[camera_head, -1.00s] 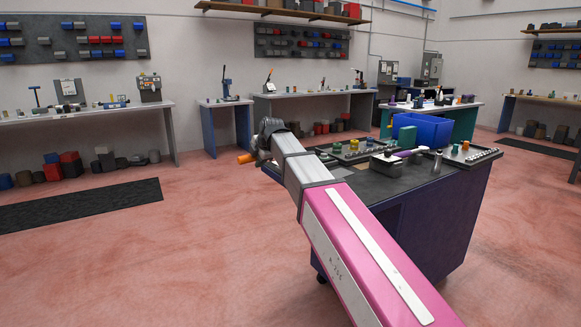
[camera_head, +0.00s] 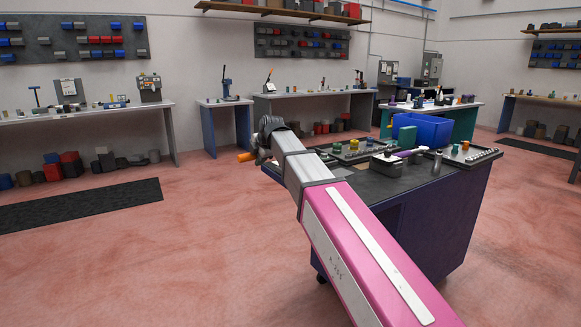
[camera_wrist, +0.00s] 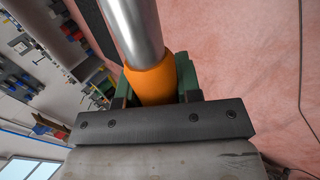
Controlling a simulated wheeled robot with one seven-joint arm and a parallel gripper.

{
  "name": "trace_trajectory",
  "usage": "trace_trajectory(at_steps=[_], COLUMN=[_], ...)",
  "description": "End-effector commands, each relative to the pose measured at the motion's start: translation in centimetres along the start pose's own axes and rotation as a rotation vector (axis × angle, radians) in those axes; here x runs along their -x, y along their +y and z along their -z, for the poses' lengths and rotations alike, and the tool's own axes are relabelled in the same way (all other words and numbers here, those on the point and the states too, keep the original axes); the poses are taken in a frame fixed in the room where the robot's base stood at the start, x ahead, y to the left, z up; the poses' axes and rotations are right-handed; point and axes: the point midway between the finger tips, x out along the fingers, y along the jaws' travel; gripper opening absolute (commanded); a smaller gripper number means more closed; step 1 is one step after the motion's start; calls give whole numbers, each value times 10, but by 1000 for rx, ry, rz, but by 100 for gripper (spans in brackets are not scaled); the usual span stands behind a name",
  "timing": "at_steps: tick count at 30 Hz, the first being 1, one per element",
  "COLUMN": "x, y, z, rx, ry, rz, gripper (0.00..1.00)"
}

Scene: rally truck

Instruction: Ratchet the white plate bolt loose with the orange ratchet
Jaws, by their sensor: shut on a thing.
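The orange ratchet (camera_head: 246,157) shows in the head view as a short orange piece beside my gripper, left of the dark cart. In the wrist view its orange grip (camera_wrist: 152,80) and grey metal shaft (camera_wrist: 134,28) run up from between the jaws. My gripper (camera_wrist: 152,94) is shut on the orange grip, with a green finger on each side. In the head view my arm hides much of the gripper. The ratchet's far end is cut off at the top of the wrist view. I cannot make out the white plate bolt in either view.
A dark cart (camera_head: 395,185) stands under and right of my arm, with trays of small parts, a blue bin (camera_head: 422,128) and a grey tool on top. Benches (camera_head: 85,113) line the walls. A black mat (camera_head: 85,204) lies on the open reddish floor at left.

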Motion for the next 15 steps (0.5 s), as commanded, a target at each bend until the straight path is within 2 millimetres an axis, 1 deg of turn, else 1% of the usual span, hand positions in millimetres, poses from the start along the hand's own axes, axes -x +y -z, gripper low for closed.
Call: trace_trajectory(at_steps=[15], x=[5], y=[4], z=[0], rx=[1], ry=[-1], rz=[-1], gripper=[0])
